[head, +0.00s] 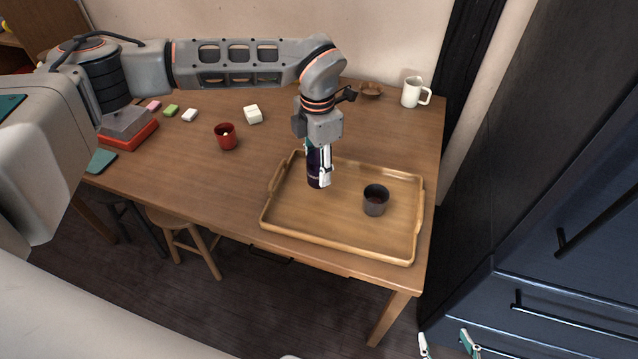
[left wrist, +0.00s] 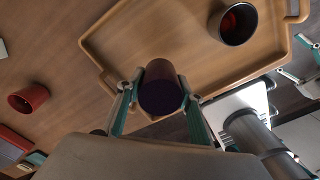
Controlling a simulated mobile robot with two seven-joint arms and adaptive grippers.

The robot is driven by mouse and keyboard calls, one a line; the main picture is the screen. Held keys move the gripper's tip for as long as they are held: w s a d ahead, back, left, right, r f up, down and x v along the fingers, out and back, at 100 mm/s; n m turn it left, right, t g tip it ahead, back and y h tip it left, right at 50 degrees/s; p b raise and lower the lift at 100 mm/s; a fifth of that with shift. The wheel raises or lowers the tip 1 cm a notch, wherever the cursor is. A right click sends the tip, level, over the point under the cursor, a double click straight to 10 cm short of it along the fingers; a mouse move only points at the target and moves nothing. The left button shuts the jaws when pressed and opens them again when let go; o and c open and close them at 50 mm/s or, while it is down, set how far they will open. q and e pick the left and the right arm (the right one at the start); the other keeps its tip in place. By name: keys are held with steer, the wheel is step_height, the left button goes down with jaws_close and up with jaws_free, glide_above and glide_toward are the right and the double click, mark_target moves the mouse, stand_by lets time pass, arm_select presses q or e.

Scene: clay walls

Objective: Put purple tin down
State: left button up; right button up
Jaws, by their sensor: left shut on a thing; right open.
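The purple tin (head: 314,172) is a dark upright cylinder, held in my left gripper (head: 320,175) over the left part of the wooden tray (head: 318,228). In the left wrist view the tin (left wrist: 162,90) sits between the two fingers of my left gripper (left wrist: 160,97), which is shut on it. I cannot tell whether the tin's base touches the tray. My right gripper (head: 446,345) shows at the bottom edge of the head view, open, low down and away from the table.
A dark grey cup (head: 375,200) stands in the tray, right of the tin. The tray's front middle is clear.

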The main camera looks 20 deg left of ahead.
mark_target(318, 156)
arm_select(q)
step_height(318, 156, down, 2)
steer(key=shift+f, duration=1.95)
steer(key=shift+f, duration=0.1)
steer(key=o, duration=1.1)
steer(key=shift+f, duration=0.1)
step_height(318, 156, up, 12)
steer(key=shift+r, duration=0.2)
